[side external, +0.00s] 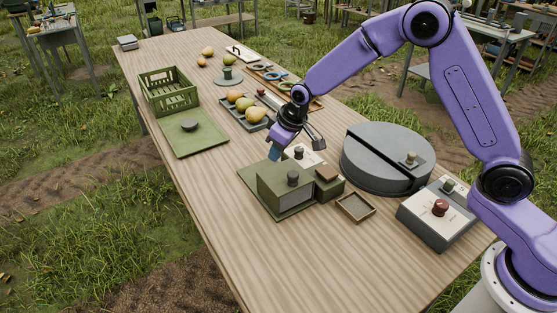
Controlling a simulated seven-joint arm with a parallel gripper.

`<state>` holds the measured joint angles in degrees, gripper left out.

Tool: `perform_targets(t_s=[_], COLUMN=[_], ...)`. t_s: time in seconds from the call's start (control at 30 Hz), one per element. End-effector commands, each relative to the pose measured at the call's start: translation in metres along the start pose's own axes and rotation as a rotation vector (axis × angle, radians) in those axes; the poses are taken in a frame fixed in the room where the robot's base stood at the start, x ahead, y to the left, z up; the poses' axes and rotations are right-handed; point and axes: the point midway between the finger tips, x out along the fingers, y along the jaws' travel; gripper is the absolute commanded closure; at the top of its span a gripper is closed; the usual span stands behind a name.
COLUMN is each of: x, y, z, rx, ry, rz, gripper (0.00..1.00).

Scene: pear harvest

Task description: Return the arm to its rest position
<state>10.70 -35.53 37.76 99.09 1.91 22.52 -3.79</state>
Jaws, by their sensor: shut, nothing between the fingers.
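My gripper (273,153) is at the end of my purple arm, pointing down just behind and above a green box (285,190) with a black knob on top. Its fingers look closed and hold nothing. I cannot tell whether the fingertips touch anything. The arm reaches out from the lower right corner over the wooden table (215,225).
A green crate (168,92), a tray with pears (246,110), and a grey round drum (388,158) stand on the table. A control box with a red knob (440,207) and a small wooden tray (355,207) are near my base. The left front table area is clear.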

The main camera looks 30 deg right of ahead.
Motion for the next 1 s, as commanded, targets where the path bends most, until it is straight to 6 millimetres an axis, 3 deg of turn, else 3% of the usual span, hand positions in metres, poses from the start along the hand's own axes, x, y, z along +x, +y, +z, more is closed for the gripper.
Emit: perform_targets(t_s=[0.2, 0.4, 0.73, 0.87, 1.0], x=[-0.039, -0.063, -0.075, -0.086, -0.11], y=[0.0, 0.0, -0.002, -0.015, -0.038], z=[-0.002, -0.002, 0.001, 0.015, 0.048], rx=[-0.001, 0.0, -0.006, -0.04, -0.11], ry=[0.006, 0.005, 0.0, -0.017, -0.054], rz=[0.0, 0.001, -0.002, -0.016, -0.042], gripper=[1.0, 1.0, 1.0, 1.0, 1.0])
